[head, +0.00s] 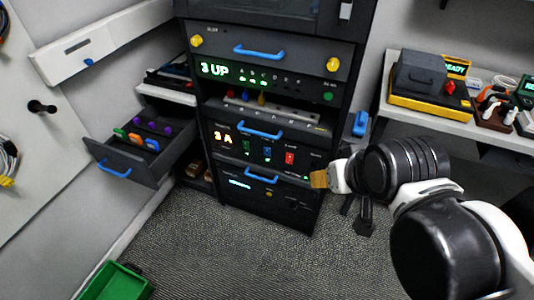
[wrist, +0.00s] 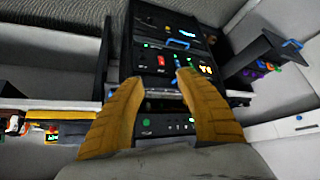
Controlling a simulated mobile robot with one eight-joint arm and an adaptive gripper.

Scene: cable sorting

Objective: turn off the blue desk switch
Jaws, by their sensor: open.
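On the dark rack's panel beside the amber "3 A" readout (head: 223,137) there is a row of coloured switches: a green one (head: 247,148), a blue one (head: 267,153) and a red one (head: 290,158). A separate blue piece (head: 360,124) sits at the left end of the right-hand desk. I cannot tell which blue part is the desk switch. My gripper (head: 319,179) is at the rack's lower right edge, apart from both blue parts. In the wrist view its two yellow fingers (wrist: 157,80) are spread with nothing between them, and the rack panel (wrist: 160,35) shows beyond, turned over.
The right desk (head: 450,122) holds a yellow-and-black box (head: 425,85) and other small devices. An open drawer (head: 140,165) with coloured pieces juts out on the left. A green bin (head: 115,283) stands on the carpet. The floor before the rack is clear.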

